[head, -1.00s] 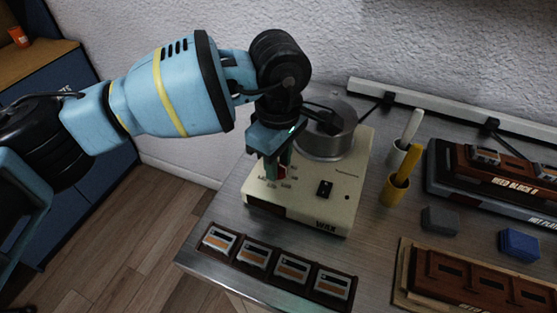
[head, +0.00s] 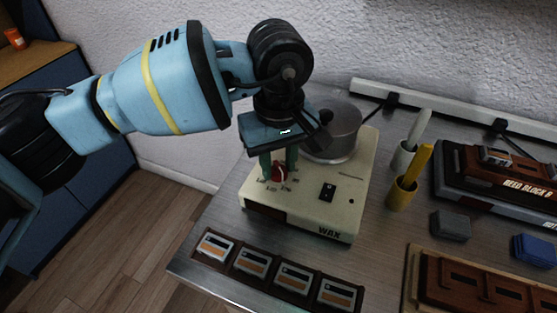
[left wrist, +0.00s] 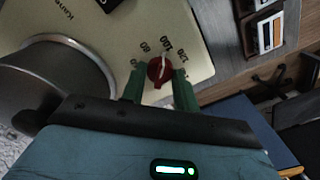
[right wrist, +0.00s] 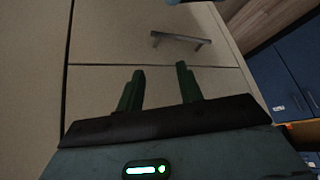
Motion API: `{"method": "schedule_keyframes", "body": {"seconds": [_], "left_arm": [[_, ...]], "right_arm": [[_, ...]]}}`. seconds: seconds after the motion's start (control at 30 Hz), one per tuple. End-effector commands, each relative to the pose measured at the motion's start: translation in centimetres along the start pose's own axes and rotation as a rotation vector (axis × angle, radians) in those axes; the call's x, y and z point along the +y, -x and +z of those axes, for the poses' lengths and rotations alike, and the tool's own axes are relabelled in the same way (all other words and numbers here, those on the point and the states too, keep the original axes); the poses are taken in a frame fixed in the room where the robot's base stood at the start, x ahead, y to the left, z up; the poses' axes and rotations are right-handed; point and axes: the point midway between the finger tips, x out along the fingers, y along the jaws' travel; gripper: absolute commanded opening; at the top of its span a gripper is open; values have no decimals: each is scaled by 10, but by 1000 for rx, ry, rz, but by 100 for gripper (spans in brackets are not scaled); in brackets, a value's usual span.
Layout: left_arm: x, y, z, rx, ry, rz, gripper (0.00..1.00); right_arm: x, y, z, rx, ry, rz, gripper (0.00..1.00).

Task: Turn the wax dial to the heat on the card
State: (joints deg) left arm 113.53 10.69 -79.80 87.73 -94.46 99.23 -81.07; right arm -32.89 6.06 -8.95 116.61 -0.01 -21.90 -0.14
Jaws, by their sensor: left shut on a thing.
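The red wax dial (head: 280,173) is on the top of the cream wax heater (head: 335,205), left of a black switch. My left gripper (head: 278,172) is shut on it from above. In the left wrist view, the green fingers (left wrist: 159,88) are on either side of the dial (left wrist: 158,72). My right gripper (right wrist: 158,85) is open and empty.
A metal pot (head: 332,130) sits on the heater behind the dial. Cups with a white and a yellow tool (head: 401,192) stand to its right, then grey and blue blocks (head: 534,249) and reed trays. Drawer fronts with a handle (right wrist: 180,38) face my right gripper.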

Motion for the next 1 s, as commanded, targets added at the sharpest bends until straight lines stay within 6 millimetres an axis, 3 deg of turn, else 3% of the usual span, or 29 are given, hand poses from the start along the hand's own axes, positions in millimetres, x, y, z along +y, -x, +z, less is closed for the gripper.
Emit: {"method": "schedule_keyframes", "body": {"seconds": [0.37,0.4,0.53,0.83,1.0], "left_arm": [[0,0,0,0,-3,0,7],[0,0,0,0,-3,0,34],[0,0,0,0,-2,0,51],[0,1,0,0,-2,0,52],[1,16,0,2,-2,2,52]], "right_arm": [[1,0,0,1,2,0,36],[1,0,0,1,2,0,36],[1,0,0,1,2,0,36],[1,0,0,1,2,0,36],[1,-1,1,0,2,0,36]]}}
